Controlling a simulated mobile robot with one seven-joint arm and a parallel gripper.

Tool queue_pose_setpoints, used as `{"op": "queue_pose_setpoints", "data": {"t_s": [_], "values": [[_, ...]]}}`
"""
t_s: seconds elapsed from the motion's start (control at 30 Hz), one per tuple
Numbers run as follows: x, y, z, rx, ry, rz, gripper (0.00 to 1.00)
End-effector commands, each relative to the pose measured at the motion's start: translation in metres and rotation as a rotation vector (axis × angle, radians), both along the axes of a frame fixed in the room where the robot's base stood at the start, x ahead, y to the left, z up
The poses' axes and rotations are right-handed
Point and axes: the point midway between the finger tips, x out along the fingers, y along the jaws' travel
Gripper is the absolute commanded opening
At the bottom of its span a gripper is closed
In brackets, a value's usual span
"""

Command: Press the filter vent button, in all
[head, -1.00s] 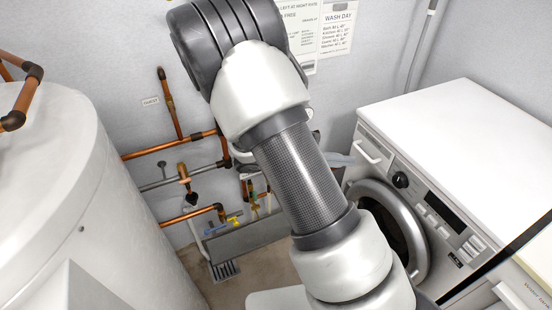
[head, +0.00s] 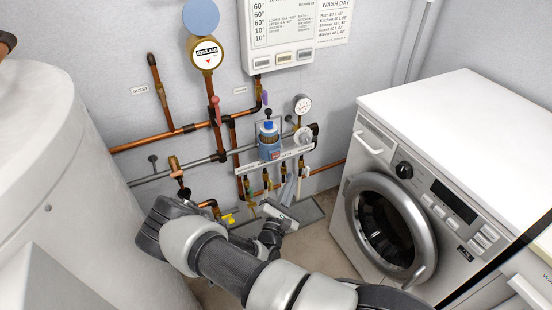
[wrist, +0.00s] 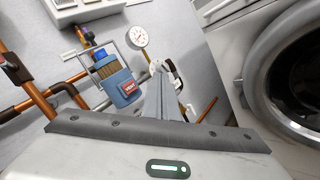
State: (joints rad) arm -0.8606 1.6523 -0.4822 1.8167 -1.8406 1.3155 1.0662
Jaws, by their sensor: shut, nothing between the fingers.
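The filter (head: 270,142) is a blue housing with a darker blue top, fixed to the wall pipes. A small red patch (head: 276,155) shows low on its front. In the wrist view the filter (wrist: 112,80) is left of centre, and its red patch (wrist: 131,88) seems to bear pale lettering too small to read surely. Which part is the vent button I cannot tell. My gripper (head: 282,215) is below the filter in the head view, apart from it. In the wrist view its grey fingers (wrist: 166,98) are shut and empty, pointing toward the wall just right of the filter.
A pressure gauge (head: 302,104) and a pale round fitting (head: 303,135) are close right of the filter. A water meter (head: 206,55) and copper pipes (head: 150,142) are left. A washing machine (head: 400,215) stands right, a white tank (head: 60,170) left. A trough (head: 305,215) lies below.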

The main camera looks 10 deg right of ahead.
Motion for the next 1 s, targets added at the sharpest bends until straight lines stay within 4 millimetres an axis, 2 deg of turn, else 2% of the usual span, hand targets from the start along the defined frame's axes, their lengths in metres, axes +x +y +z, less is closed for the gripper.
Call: {"op": "queue_pose_setpoints", "data": {"t_s": [0.37, 0.8, 1.0], "values": [[0.004, 0.001, -0.001, 0.001, -0.001, -0.003, 0.0], [0.058, 0.017, -0.002, 0.003, -0.003, -0.003, 0.0], [0.077, 0.021, -0.001, 0.001, -0.002, -0.003, 0.0]]}}
